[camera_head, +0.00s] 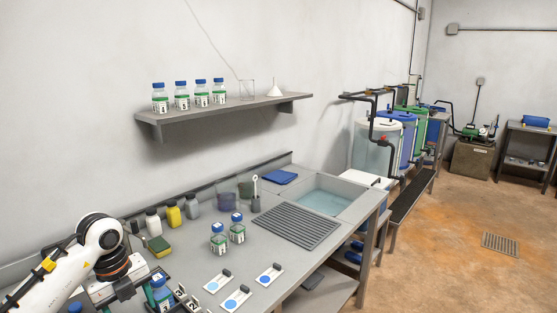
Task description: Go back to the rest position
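My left arm, white with a black and orange wrist, comes in from the left at the bottom of the head view. My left gripper (128,291) is at the lower left, low over the near end of the grey counter (185,255). A blue-capped bottle (160,292) stands just right of it, partly cut off by the frame edge. I cannot tell whether the fingers are open or touch anything. My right gripper is not in view.
Two bottles (218,240) (237,230) stand mid-counter, near flat cards with blue dots (237,299). A drain rack (295,227) and sink (325,202) lie farther right. A shelf (225,108) holds several bottles. Floor at right is mostly clear.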

